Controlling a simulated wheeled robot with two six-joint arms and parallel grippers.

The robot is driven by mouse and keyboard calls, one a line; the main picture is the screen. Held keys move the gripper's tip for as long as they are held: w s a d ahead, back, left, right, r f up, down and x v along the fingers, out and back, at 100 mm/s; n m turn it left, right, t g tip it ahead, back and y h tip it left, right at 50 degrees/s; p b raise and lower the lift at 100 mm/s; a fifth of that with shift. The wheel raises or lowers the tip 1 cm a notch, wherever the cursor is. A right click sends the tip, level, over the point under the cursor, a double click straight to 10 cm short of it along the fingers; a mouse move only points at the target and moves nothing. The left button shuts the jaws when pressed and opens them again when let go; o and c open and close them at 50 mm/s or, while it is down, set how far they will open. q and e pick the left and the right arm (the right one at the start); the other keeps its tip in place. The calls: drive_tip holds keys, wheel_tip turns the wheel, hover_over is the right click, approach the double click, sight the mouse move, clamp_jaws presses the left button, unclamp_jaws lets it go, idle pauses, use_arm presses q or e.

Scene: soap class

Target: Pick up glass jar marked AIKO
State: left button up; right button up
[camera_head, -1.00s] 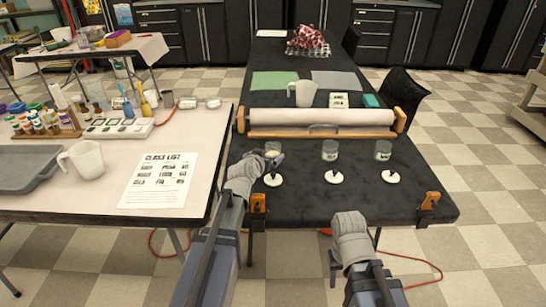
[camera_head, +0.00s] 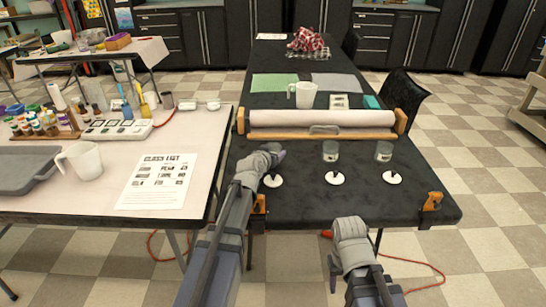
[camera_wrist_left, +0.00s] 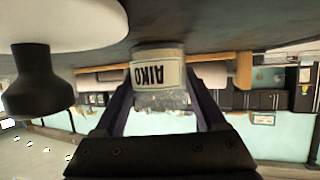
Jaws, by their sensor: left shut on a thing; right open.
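The glass jar marked AIKO (camera_wrist_left: 158,76) sits between the fingers of my left gripper in the left wrist view (camera_wrist_left: 158,110). That view is upside down, and the white label reads inverted. My left gripper (camera_head: 279,154) is shut on the jar at the left of the dark table; in the head view the gripper hides the jar. Whether the jar still touches the table is hard to tell. My right gripper (camera_head: 350,226) is open and empty at the table's front edge; its fingers hardly show.
Two more labelled jars, a middle one (camera_head: 330,152) and a right one (camera_head: 384,151), stand on the dark table (camera_head: 430,195). White discs with black knobs lie in front, the left one (camera_head: 273,181) near my left gripper. A paper roll (camera_head: 320,118) lies behind.

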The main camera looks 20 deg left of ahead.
use_arm(q)
drive_tip(key=c, duration=0.8)
drive_tip(key=shift+r, duration=0.25)
drive_tip(key=shift+c, duration=0.2)
wheel_tip(320, 180, up, 10)
drive_tip(key=p, duration=1)
drive_tip(key=shift+f, duration=0.2)
